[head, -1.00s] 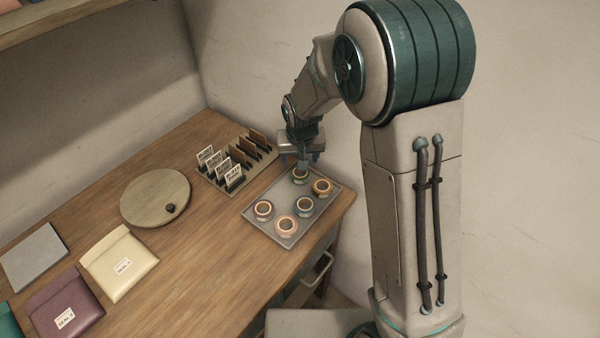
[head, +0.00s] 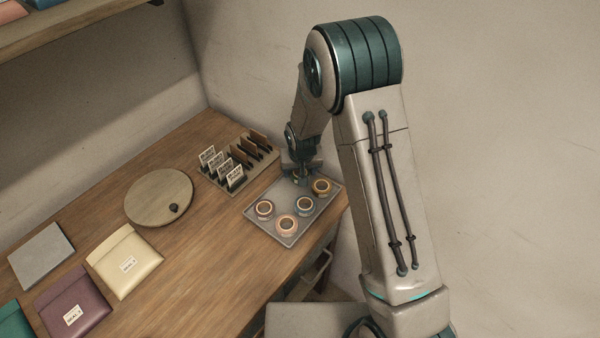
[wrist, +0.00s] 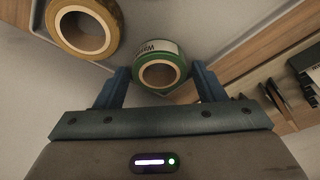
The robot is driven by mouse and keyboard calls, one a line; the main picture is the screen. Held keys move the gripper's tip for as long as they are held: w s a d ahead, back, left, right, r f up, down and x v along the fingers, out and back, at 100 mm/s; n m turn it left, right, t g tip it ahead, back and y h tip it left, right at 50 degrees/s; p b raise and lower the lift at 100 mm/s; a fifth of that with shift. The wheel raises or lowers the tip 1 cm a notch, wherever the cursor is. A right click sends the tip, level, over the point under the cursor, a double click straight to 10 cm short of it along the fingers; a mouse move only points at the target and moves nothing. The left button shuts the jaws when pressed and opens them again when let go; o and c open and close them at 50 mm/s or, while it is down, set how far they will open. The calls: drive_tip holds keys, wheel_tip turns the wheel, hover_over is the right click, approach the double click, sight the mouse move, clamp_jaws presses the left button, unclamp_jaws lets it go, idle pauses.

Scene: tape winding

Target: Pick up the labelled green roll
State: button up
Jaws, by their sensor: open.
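The green roll (wrist: 137,75) with a white label on its side sits between the two fingers of my gripper (wrist: 162,86) in the wrist view. The fingers are open, one on each side of the roll; I cannot tell whether they touch it. In the head view my gripper (head: 301,177) is down at the back of the grey tray (head: 262,229) and hides most of the green roll.
A yellow-ochre roll (head: 321,187) sits close to my gripper, and it also shows in the wrist view (wrist: 65,40). Several other rolls lie on the tray. A rack (head: 212,177) with upright cards stands behind it. A round wooden board (head: 150,197) lies to the left.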

drive_tip(key=c, duration=0.7)
drive_tip(key=shift+r, duration=0.1)
